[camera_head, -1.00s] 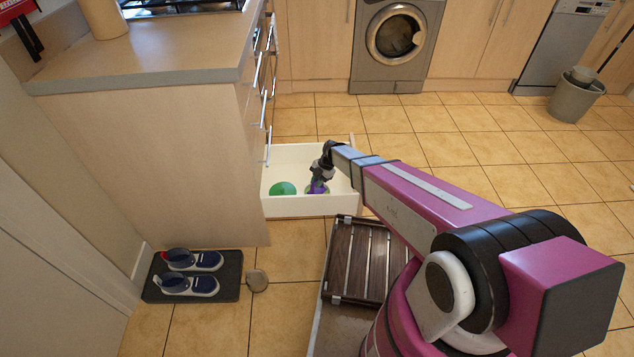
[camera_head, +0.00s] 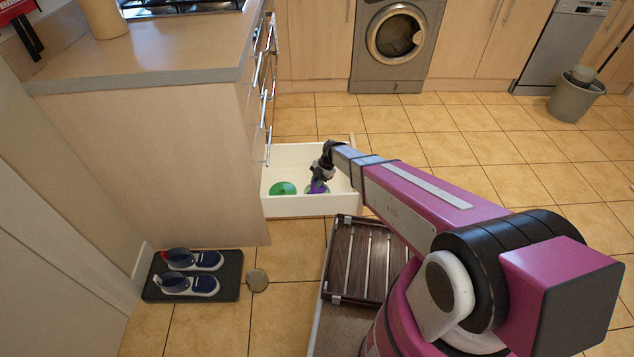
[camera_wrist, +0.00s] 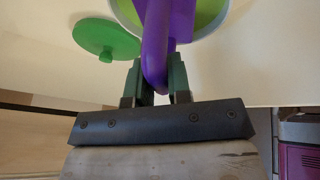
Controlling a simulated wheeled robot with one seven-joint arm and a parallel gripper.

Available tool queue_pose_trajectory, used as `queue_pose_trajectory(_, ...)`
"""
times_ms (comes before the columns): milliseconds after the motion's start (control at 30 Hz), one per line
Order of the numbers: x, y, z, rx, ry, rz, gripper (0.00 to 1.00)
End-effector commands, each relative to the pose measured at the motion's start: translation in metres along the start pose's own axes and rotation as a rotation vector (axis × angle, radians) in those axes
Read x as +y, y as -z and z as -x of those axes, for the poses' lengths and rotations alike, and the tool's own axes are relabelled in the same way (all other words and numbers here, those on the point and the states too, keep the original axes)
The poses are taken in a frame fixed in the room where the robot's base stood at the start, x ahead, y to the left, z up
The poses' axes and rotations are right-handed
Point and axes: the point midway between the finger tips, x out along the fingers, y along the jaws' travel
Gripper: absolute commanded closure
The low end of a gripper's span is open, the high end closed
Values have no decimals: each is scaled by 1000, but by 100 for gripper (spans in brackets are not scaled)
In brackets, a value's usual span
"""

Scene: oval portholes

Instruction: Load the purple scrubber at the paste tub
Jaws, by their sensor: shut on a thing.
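The purple scrubber (camera_wrist: 155,45) is held by its handle between the green fingers of my gripper (camera_wrist: 158,78). In the head view the scrubber (camera_head: 317,187) hangs below my gripper (camera_head: 321,177), inside the open white drawer. The paste tub (camera_wrist: 222,22) is round with a pale rim and yellow-green paste inside. The scrubber's far end is at or over the tub, and the picture does not show whether it touches the paste. In the head view the tub is mostly hidden behind scrubber and gripper. A green lid with a knob (camera_wrist: 105,38) lies beside the tub, at its left.
The open white drawer (camera_head: 296,206) surrounds the tub and lid with low walls. A counter block (camera_head: 150,160) stands at its left. Shoes on a dark mat (camera_head: 235,270) and a small round object (camera_head: 257,280) lie on the floor. Tiled floor is free behind and right.

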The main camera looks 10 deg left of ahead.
Motion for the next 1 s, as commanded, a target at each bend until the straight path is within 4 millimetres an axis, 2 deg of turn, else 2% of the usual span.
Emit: queue_pose_trajectory(1000, 12, 26, 61, 0, -2, 0, 100)
